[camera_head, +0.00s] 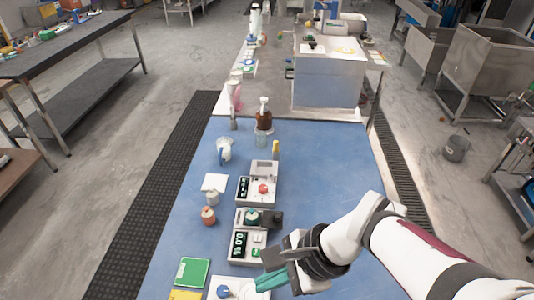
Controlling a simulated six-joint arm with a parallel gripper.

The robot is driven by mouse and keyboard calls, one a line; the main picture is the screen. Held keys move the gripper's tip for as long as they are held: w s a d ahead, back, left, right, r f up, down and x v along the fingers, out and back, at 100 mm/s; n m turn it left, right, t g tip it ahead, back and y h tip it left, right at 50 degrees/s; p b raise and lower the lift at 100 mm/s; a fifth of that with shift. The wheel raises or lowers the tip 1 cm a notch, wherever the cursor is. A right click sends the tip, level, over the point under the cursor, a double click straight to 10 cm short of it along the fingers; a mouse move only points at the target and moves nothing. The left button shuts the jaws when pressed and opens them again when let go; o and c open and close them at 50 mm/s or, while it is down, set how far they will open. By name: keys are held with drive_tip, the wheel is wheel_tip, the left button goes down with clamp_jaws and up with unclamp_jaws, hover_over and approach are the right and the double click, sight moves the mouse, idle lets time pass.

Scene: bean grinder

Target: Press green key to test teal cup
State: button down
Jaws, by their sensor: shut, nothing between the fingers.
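A teal cup (252,216) sits on a pale device (237,257) on the blue table. The device has a dark display (239,244) with lit green digits. A small green key (256,252) is on its front, to the right of the display. A dark block stands right of the cup. My gripper (268,282) has teal fingers, shut and empty, just below and right of the green key in the picture. It looks apart from the key, but its height above the table is hard to tell.
A similar device with a red cup (263,188) stands behind. A white device with a blue knob (223,291) is at the front, cut off.

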drive_tip(key=w+a+f+m+t+y, duration=0.1)
drive_tip(key=w+a+f+m+y, duration=0.15)
drive_tip(key=w+m, duration=0.55)
drive_tip(key=m+t, duration=0.3)
drive_tip(key=m, duration=0.6)
hover_over(256, 253)
drive_tip(key=shift+h, duration=0.25)
drive_tip(key=f, duration=0.3)
drive_tip(key=d+f, duration=0.1)
drive_tip(key=f, duration=0.1)
drive_tip(key=shift+s, duration=0.2)
drive_tip(key=shift+f, duration=4.35)
drive_tip(key=shift+f, duration=0.4)
drive_tip(key=shift+f, duration=0.45)
drive_tip(key=shift+r, duration=0.9)
